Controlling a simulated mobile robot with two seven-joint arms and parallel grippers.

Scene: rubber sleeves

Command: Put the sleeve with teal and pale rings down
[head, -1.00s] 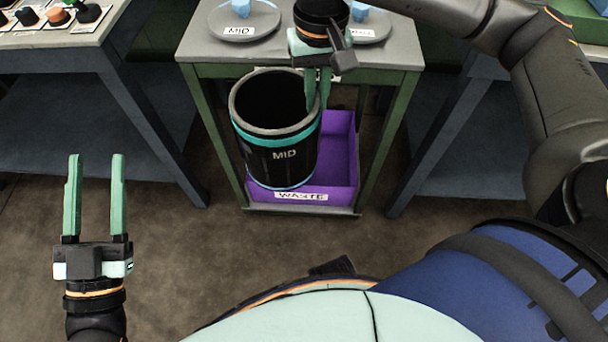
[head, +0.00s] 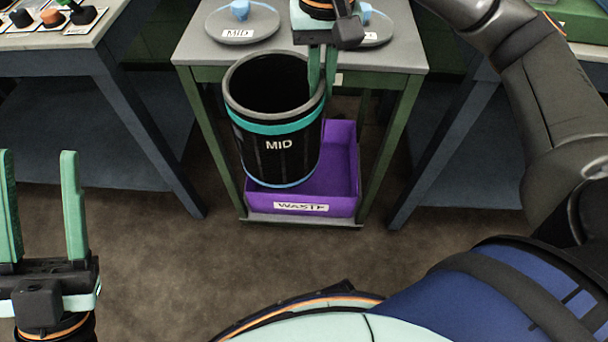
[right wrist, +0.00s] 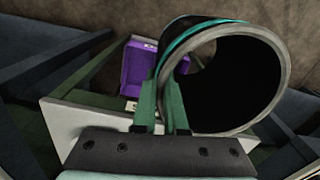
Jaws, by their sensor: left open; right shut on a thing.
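The sleeve (head: 278,160) is a black tube marked MID, with a grey rim, a teal ring below it and a thin pale blue ring near its lower end. My right gripper (head: 322,85) is shut on the wall at the rim's right side and holds the sleeve nearly upright, in front of the grey stand. In the right wrist view, the fingers pinch the rim of the sleeve (right wrist: 281,80). My left gripper (head: 37,155) is open and empty at the lower left, well apart from the sleeve.
A purple WASTE box (head: 340,190) sits on the stand's low shelf, partly hidden behind the sleeve. The grey stand top (head: 400,55) bears a MID plate (head: 215,27) and another plate. Blue-grey tables flank it. The floor in front is clear.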

